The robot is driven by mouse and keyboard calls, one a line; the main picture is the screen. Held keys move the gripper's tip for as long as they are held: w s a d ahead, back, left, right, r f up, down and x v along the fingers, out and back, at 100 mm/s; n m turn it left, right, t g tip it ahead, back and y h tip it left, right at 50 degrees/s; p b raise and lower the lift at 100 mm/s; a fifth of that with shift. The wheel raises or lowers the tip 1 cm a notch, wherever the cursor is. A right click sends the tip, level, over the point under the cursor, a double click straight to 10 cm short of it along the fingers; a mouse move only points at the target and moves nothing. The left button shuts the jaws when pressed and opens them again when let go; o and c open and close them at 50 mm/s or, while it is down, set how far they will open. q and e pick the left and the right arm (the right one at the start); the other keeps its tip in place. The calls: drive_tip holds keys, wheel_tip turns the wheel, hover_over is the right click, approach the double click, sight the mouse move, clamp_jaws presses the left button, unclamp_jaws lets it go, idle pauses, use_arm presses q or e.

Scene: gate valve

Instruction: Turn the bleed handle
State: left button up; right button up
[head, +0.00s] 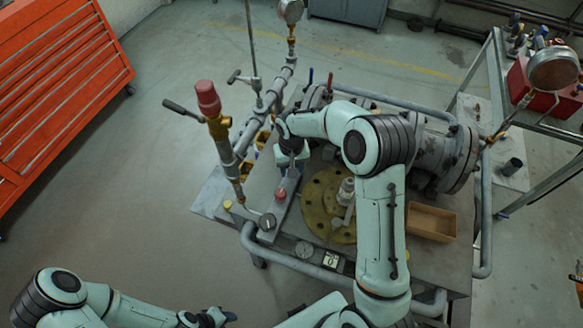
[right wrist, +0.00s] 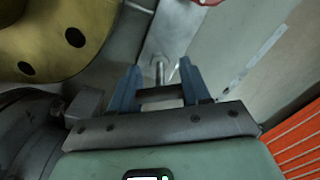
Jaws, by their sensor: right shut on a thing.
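My right gripper (head: 290,172) reaches down over a pale metal plate (head: 268,222) at the left of the bench. In the right wrist view, its two blue fingers (right wrist: 160,88) are shut around a small metal handle with a thin stem (right wrist: 159,72), which I take for the bleed handle. A red knob (head: 280,194) sits on the plate near the fingertips. My left gripper (head: 226,316) is low at the bottom left, away from the bench; its jaw opening is too small to tell.
A pipe with a red-capped brass valve (head: 208,98) and black levers rises left of my right gripper. A yellow flange (head: 318,205) lies beside the plate. A wooden tray (head: 431,222) is at the right. A red tool cabinet (head: 60,85) stands left; floor between is clear.

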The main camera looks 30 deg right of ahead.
drive_tip(key=n, duration=0.5)
drive_tip(key=shift+r+n, duration=0.1)
drive_tip(key=shift+n, duration=0.2)
use_arm(q)
drive_tip(key=shift+w+r, duration=0.3)
use_arm(e)
drive_tip(key=shift+n, duration=2.3)
drive_tip(key=o, duration=1.1)
drive_tip(key=shift+c, duration=0.2)
use_arm(q)
drive_tip(key=shift+w+r+p, duration=0.45)
drive_tip(key=shift+r+p, duration=0.05)
drive_tip(key=shift+p, duration=0.1)
use_arm(e)
wheel_tip(320, 180, up, 13)
drive_tip(key=shift+r, duration=0.15)
